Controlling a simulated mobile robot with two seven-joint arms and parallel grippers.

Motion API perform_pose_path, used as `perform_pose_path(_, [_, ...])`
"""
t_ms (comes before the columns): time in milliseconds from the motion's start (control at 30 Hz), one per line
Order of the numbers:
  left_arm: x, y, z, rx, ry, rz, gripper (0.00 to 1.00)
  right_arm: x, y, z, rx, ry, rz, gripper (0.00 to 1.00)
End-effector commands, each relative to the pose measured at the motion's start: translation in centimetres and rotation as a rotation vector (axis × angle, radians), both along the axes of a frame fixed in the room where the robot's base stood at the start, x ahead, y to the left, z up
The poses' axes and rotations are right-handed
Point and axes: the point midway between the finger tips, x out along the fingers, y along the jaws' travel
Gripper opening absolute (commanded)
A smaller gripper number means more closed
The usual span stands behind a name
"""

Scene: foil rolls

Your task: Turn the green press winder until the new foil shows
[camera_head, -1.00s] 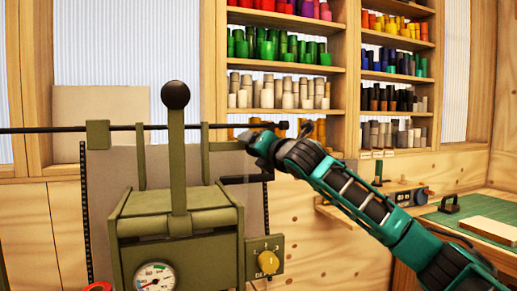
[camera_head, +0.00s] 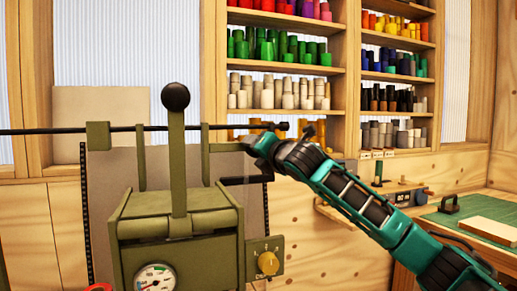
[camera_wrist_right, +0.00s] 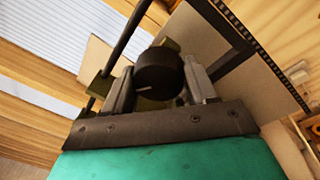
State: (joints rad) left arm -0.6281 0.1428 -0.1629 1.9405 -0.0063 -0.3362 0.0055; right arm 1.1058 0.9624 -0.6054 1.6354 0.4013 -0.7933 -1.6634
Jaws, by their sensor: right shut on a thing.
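The green press (camera_head: 175,215) stands at the left in the head view, with an upright lever ending in a black ball (camera_head: 176,96). A dark rod (camera_head: 60,131) runs across above it. My right gripper (camera_head: 258,140) is at the rod's right-hand side. In the right wrist view my right gripper (camera_wrist_right: 160,88) is shut on a round dark winder knob (camera_wrist_right: 158,72), which sits between the two fingers and bears a short pale mark. In the head view the knob is hidden or too small to make out. My left gripper is not in view.
A yellow dial (camera_head: 268,263) and a round gauge (camera_head: 155,278) sit on the press front. A grey sheet with a dark perforated edge (camera_head: 88,215) stands behind it. Shelves of coloured rolls (camera_head: 280,47) fill the wall. A green mat (camera_head: 470,225) lies on the right bench.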

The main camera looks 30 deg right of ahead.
Motion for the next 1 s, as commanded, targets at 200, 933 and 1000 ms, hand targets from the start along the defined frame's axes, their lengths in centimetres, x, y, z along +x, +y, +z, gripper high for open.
perform_pose_path(200, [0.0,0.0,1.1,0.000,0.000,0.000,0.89,0.0,0.1,0.0,0.152,-0.034,0.002,0.26])
perform_pose_path(933, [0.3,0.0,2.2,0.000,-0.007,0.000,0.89,0.1,0.3,-0.1,0.827,-0.197,0.002,0.26])
perform_pose_path(1000, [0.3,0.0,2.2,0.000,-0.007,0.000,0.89,0.1,0.3,0.0,0.892,-0.214,0.002,0.26])
